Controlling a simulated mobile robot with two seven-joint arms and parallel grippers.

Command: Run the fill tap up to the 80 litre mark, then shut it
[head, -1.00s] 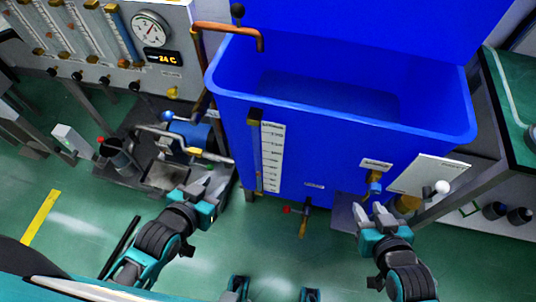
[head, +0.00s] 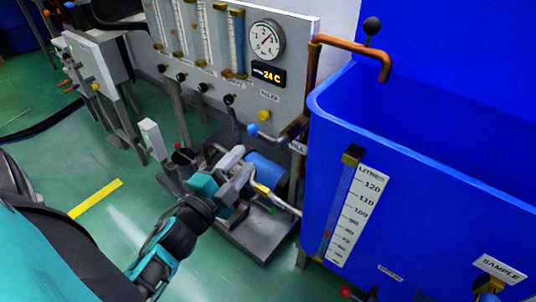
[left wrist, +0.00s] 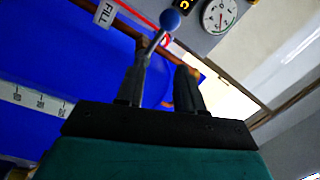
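The fill tap's lever with a blue ball end (head: 252,129) sticks out left of the FILL label (head: 298,146). The blue ball (left wrist: 170,20) and the FILL label (left wrist: 104,12) also show in the left wrist view, beyond my fingertips. My left gripper (head: 236,166) is open and empty, below and left of the ball in the head view. Its fingers (left wrist: 162,72) stand apart in the wrist view. The blue tank (head: 420,190) carries a white litre scale (head: 359,212) with a sight tube beside it. I cannot read the water level. My right gripper is out of view.
A copper spout (head: 350,46) with a black knob (head: 372,26) hangs over the tank's rim. A panel with a dial (head: 265,40) and a 24 C display (head: 268,74) stands behind. A pump assembly (head: 262,170) on a dark base lies by my left gripper.

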